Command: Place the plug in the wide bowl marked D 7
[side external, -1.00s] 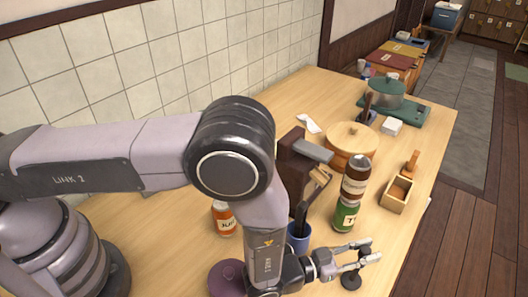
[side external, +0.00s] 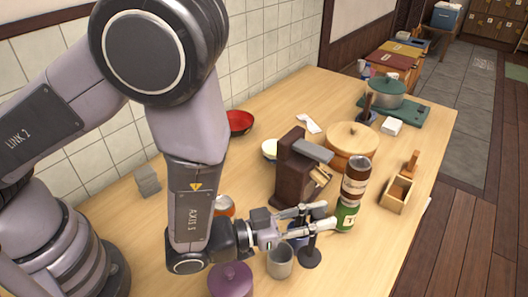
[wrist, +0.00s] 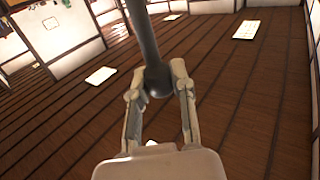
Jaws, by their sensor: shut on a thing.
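My gripper (side external: 324,215) is shut on a dark thing with a thin stem and a round flat end, which I take for the plug (side external: 310,258). The plug hangs below the fingers in the side view, beside the grey cup (side external: 280,263). In the wrist view the dark stem and its rounded end (wrist: 158,80) sit between the two fingers (wrist: 160,100). A red bowl (side external: 241,122) and a smaller cream bowl (side external: 269,149) stand near the wall, partly hidden. I cannot read a D 7 mark on either.
A brown wooden box-like stand (side external: 292,175), a green jar (side external: 346,216) with a brown jar (side external: 355,175) on it, and a blue cup crowd the gripper. A purple lidded pot (side external: 231,280) is at the front. A round wooden tub (side external: 350,140) stands further back.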

